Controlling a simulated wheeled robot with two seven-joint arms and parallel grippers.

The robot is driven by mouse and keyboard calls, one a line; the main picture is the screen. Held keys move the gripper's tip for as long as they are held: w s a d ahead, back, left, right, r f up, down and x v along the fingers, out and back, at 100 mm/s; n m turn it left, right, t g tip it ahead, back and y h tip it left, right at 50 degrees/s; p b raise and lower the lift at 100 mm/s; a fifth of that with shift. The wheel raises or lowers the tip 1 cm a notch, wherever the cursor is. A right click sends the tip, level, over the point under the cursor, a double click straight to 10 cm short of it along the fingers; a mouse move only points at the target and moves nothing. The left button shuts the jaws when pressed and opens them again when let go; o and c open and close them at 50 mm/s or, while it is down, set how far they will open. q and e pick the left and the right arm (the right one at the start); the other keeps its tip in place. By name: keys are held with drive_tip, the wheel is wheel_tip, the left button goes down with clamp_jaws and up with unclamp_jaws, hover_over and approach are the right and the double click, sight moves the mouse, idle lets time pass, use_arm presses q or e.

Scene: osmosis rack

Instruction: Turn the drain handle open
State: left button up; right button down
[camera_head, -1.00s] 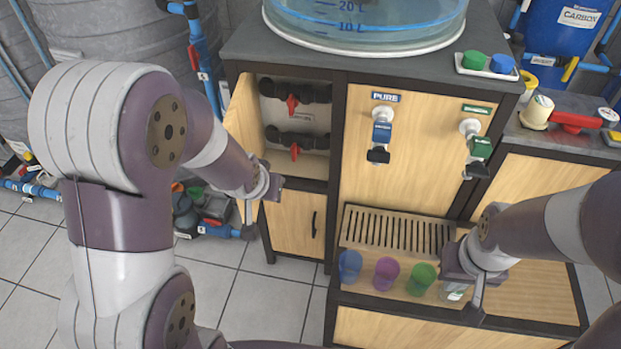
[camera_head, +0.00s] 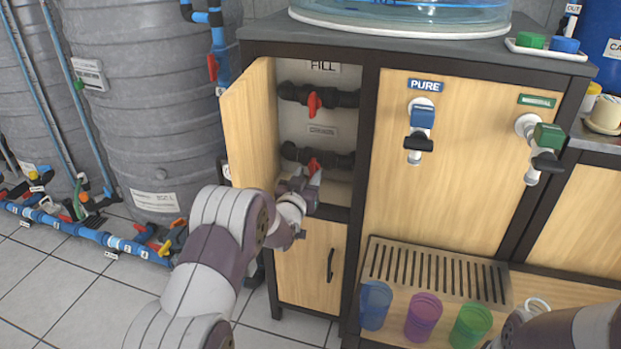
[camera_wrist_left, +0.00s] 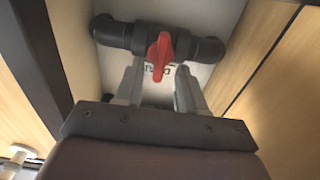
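The lower red valve handle (camera_head: 313,166) sits on a dark horizontal pipe inside the open cabinet, below a small label too blurred to read; I take it as the drain handle. My left gripper (camera_head: 306,184) reaches into the cabinet just in front of and below it. In the left wrist view the red handle (camera_wrist_left: 160,55) stands across the pipe, slightly tilted. The left gripper's two fingers (camera_wrist_left: 160,88) are apart, one on each side of the handle's lower end, with gaps visible. My right gripper is out of the picture; only its arm shows at bottom right.
The upper red handle (camera_head: 314,103) sits under the FILL label (camera_head: 323,67). The open wooden cabinet door (camera_head: 250,125) stands left of my left gripper. A dark shelf edge lies below it. Taps and coloured cups (camera_head: 423,316) are to the right.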

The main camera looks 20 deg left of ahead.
sight(313, 169)
use_arm(q)
drive_tip(key=shift+w, duration=1.35)
drive_tip(key=shift+d, duration=0.1)
clamp_jaws()
drive_tip(key=shift+s+r, duration=0.1)
